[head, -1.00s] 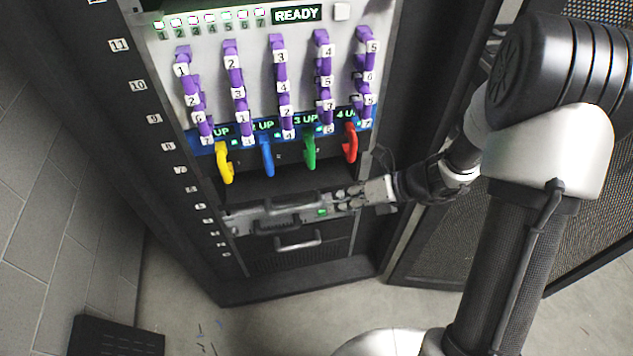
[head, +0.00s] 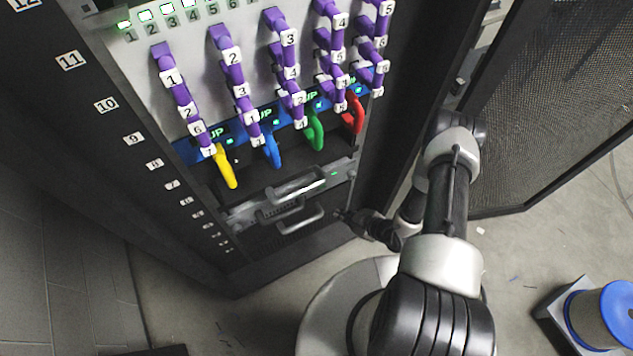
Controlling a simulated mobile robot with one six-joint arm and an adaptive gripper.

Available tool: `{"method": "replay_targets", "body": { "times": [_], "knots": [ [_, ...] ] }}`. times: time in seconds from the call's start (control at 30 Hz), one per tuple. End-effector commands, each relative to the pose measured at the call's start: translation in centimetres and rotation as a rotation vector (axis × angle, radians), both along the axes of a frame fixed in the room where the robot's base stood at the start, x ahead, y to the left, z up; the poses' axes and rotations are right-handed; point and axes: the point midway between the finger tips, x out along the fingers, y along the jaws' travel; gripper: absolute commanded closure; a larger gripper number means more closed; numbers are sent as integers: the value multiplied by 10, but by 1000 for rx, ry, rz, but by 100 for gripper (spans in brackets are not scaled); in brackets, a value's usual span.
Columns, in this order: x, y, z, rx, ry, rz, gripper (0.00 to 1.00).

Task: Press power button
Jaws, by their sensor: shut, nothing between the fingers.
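A silver unit (head: 340,178) with a grey handle (head: 297,186) and a small lit green light sits low in the black rack. I cannot make out which spot on it is a power button, if any. My gripper (head: 341,214) is small in the head view, low at the right side of the rack, just right of a lower drawer handle (head: 300,217). It is shut and empty, and it seems apart from the silver unit's front. How far it is from the rack is hard to tell.
Yellow (head: 226,168), blue (head: 272,150), green (head: 315,132) and red (head: 356,115) cables hang above the unit, under purple cables with number tags. A mesh door (head: 560,100) stands open at the right. A blue-topped object (head: 605,315) is on the floor.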

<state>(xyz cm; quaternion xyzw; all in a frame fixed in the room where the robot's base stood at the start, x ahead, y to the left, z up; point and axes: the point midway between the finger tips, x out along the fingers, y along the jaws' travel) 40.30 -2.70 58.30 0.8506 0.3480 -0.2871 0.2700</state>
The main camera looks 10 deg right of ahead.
Motion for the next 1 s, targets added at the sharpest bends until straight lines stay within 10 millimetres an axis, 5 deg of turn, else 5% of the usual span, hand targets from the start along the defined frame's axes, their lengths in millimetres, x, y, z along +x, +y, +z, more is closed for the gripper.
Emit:
{"method": "replay_targets", "body": {
  "times": [0.47,1.0],
  "knots": [
    [-1,0,-5,8,14,-21,100],
    [62,21,-6,6,11,-17,100]
  ]
}}
